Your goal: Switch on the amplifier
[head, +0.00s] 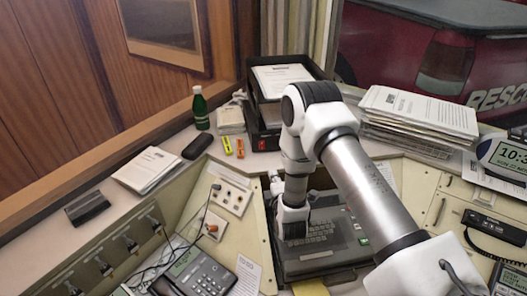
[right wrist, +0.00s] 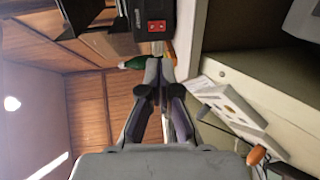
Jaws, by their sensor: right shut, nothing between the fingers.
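The amplifier appears to be the small black box (head: 266,138) with a red switch (head: 263,145) on its front, at the back of the desk by the paper trays. In the right wrist view the black box (right wrist: 138,16) and its red switch (right wrist: 156,26) lie just beyond my fingertips. My right gripper (head: 273,175) is in front of the box, pointing toward it, largely hidden by my arm. In the right wrist view its fingers (right wrist: 159,62) are together and empty, apparently apart from the switch. Whether the switch is on cannot be told. My left gripper is not in view.
A green bottle (head: 200,108), highlighters (head: 228,146) and papers (head: 149,170) stand left of the box. A paper stack (head: 418,115) is at right. A phone (head: 199,272) with cables and a panel with a knob (head: 212,228) are at lower left.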

